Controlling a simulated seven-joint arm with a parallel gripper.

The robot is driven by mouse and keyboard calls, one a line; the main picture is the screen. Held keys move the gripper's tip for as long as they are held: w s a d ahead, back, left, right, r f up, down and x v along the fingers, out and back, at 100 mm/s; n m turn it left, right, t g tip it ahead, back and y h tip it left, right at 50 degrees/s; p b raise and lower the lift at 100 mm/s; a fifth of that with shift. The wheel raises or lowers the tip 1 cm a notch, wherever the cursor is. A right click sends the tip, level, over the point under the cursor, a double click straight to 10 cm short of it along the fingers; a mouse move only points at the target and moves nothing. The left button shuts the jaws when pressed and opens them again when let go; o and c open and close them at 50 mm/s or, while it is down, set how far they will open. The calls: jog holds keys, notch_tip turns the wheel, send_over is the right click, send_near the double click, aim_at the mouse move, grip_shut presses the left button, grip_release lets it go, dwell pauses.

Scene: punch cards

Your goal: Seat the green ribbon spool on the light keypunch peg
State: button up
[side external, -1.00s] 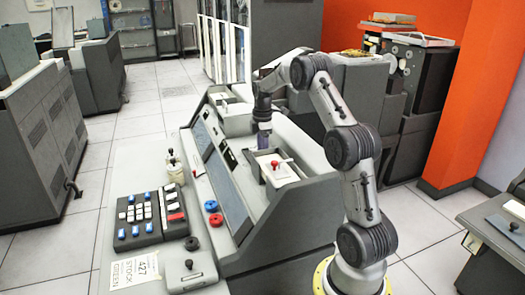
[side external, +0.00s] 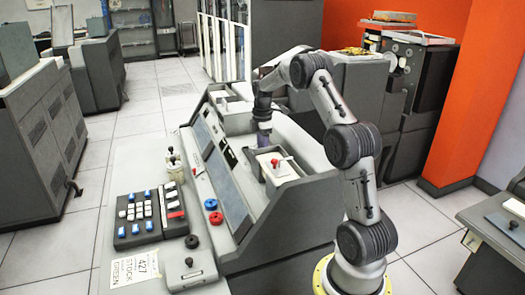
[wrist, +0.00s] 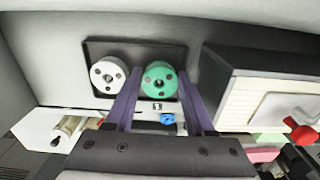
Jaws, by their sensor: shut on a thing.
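The green ribbon spool (wrist: 160,81) is a round green disc with several dark holes. In the wrist view it shows between the fingertips of my gripper (wrist: 159,75), which is shut on it. A white spool-like disc (wrist: 107,74) sits left of it in the same dark recessed plate (wrist: 134,46). I cannot make out a bare light peg; it may be hidden under a disc. Whether the green spool rests on the plate or hangs just above it is unclear. In the side view my gripper (side external: 262,138) is low over the keypunch, with the spool hidden.
A pale box with a red knob (side external: 275,162) stands close beside my gripper on the keypunch (side external: 290,228). A blue knob (wrist: 168,119) shows near the right finger. A button panel (side external: 150,216) and red and blue rings lie on the desk at the front left.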

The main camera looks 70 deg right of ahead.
jog(key=shift+f, duration=0.2)
jog(key=o, duration=1.2)
jog(key=shift+f, duration=0.1)
jog(key=shift+o, duration=1)
jog(key=shift+s, duration=0.1)
jog(key=shift+a+f, duration=0.1)
jog(key=shift+c, duration=0.9)
jog(key=o, duration=0.3)
jog(key=shift+o, duration=0.2)
notch_tip(320, 180, up, 10)
jog(key=shift+f, duration=0.2)
